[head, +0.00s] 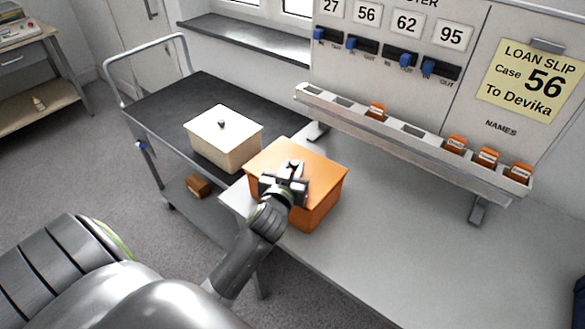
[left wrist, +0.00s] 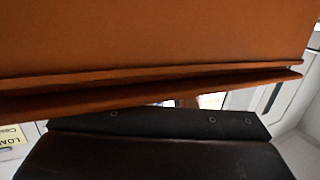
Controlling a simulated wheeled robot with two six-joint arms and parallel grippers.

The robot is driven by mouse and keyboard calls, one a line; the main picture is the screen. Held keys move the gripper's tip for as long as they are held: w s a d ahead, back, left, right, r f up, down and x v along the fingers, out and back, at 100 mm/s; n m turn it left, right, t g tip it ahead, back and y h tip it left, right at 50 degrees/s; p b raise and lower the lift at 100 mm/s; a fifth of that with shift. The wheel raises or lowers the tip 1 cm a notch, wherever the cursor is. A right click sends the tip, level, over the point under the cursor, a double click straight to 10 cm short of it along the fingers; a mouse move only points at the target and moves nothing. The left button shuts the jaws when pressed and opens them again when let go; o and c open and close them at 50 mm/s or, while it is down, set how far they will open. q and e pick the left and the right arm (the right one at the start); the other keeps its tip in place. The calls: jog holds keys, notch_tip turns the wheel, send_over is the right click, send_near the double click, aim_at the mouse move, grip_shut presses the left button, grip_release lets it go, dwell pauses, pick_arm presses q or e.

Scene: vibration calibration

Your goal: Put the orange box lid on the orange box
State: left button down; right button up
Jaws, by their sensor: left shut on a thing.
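The orange box lid (head: 320,172) lies over the orange box (head: 318,212) at the left end of the grey bench, and only part of the box's sides shows below it. My left gripper (head: 288,172) is over the lid's middle, shut on it; the gripper hides the gripped part. From the head view I cannot tell whether the lid is fully seated. In the left wrist view a wide orange surface (left wrist: 160,35) fills the top, with two orange edges below it that diverge slightly. My right gripper is not in view.
A cream lidded box (head: 225,140) stands on the dark cart (head: 160,112) at left, close to the orange box. Behind are a rail (head: 410,130) with several orange tags and a board with a loan slip (head: 533,82). The bench's right part is clear.

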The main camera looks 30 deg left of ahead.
pick_arm(q)
jog(key=shift+f+b, duration=0.45)
jog(key=c, duration=1.2)
grip_release()
jog(key=shift+r, duration=0.1)
jog(key=shift+r+p, duration=0.6)
jog(key=shift+p, duration=0.05)
jog(key=b+v, duration=0.1)
jog(key=v, duration=1.1)
jog(key=shift+f, duration=0.2)
jog(key=shift+f, duration=0.15)
